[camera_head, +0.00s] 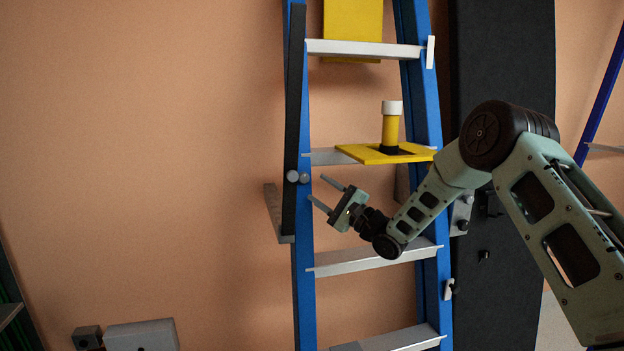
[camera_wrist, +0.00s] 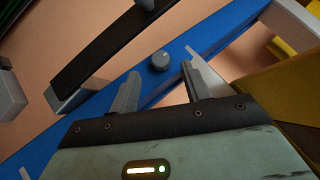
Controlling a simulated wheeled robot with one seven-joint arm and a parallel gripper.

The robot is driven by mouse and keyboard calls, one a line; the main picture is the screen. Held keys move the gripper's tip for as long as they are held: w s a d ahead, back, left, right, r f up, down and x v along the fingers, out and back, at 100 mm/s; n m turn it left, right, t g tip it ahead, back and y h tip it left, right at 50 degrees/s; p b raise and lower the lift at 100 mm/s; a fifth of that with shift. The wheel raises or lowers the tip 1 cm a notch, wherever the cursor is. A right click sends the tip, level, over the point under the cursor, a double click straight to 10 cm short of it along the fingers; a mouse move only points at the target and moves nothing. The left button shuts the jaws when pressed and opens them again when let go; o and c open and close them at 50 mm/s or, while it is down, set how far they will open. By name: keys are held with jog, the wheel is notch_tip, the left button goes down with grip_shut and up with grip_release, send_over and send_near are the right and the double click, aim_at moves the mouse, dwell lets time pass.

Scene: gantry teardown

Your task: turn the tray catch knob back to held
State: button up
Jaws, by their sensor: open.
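A round grey knob (camera_head: 304,177) sits on the front of the ladder's left blue rail. In the wrist view the same knob (camera_wrist: 160,62) shows a small pale mark near its upper edge; which setting that means I cannot tell. My gripper (camera_head: 316,187) is open and empty, just right of the rail. In the wrist view its fingertips (camera_wrist: 159,72) lie either side of the knob, which appears just beyond them, not gripped. The yellow tray (camera_head: 365,154) stands at the middle step, right of the knob.
A yellow cylinder with a white cap (camera_head: 391,122) stands upright at the tray. Grey ladder steps (camera_head: 375,260) lie above and below my gripper. The black bar (camera_head: 294,120) runs along the left rail. A dark panel (camera_head: 505,60) stands behind on the right. Open wall lies to the left.

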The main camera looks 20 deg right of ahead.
aim_at(305, 179)
jog(key=shift+p+x, duration=0.4)
jog(key=shift+x, duration=1.6)
jog(key=c, duration=1)
jog(key=shift+d+r+n+g, duration=0.1)
jog(key=shift+r+n+g, duration=0.05)
jog(key=shift+n+g, duration=0.55)
jog(key=o, duration=1)
jog(key=b+v, duration=0.4)
jog(key=v, duration=1.3)
jog(key=shift+s, duration=0.2)
